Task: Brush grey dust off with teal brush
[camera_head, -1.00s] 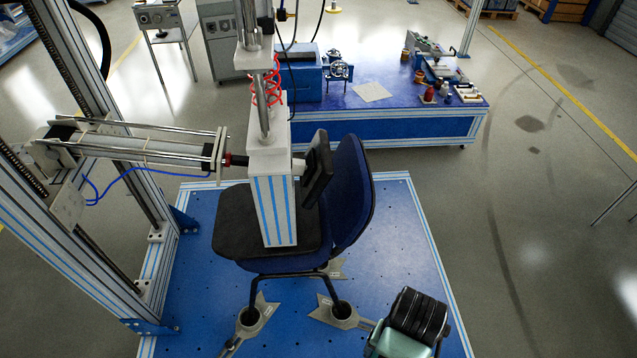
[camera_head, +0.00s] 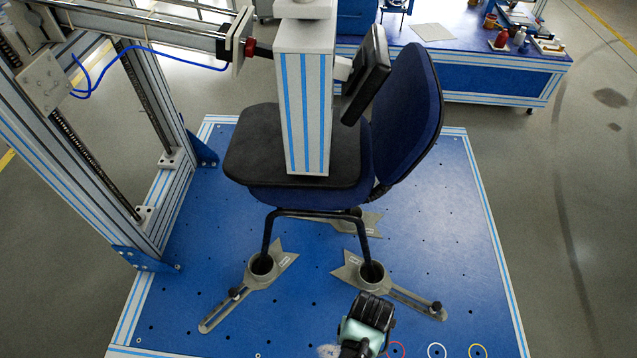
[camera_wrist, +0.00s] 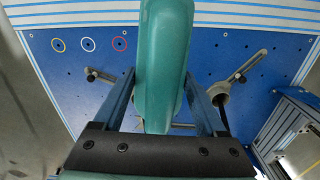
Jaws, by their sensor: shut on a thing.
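In the wrist view the teal brush (camera_wrist: 165,55) stands between the two fingers of my gripper (camera_wrist: 159,75), which is shut on it. The brush's smooth teal body stretches up past the top edge; its bristles are not visible. A patch of grey dust (camera_head: 328,350) lies on the blue platform (camera_head: 215,330) at the bottom edge of the head view, left of a red ring. In the wrist view I cannot make out the dust; the brush covers that area. My teal and black arm part shows at the bottom centre of the head view, just right of the dust.
Red (camera_head: 397,349), white (camera_head: 437,351) and yellow (camera_head: 478,351) rings mark the platform's near edge. A blue chair (camera_head: 407,115) stands behind, its legs in grey clamps (camera_head: 262,268). A metal test frame (camera_head: 150,100) rises at left. The platform's right side is clear.

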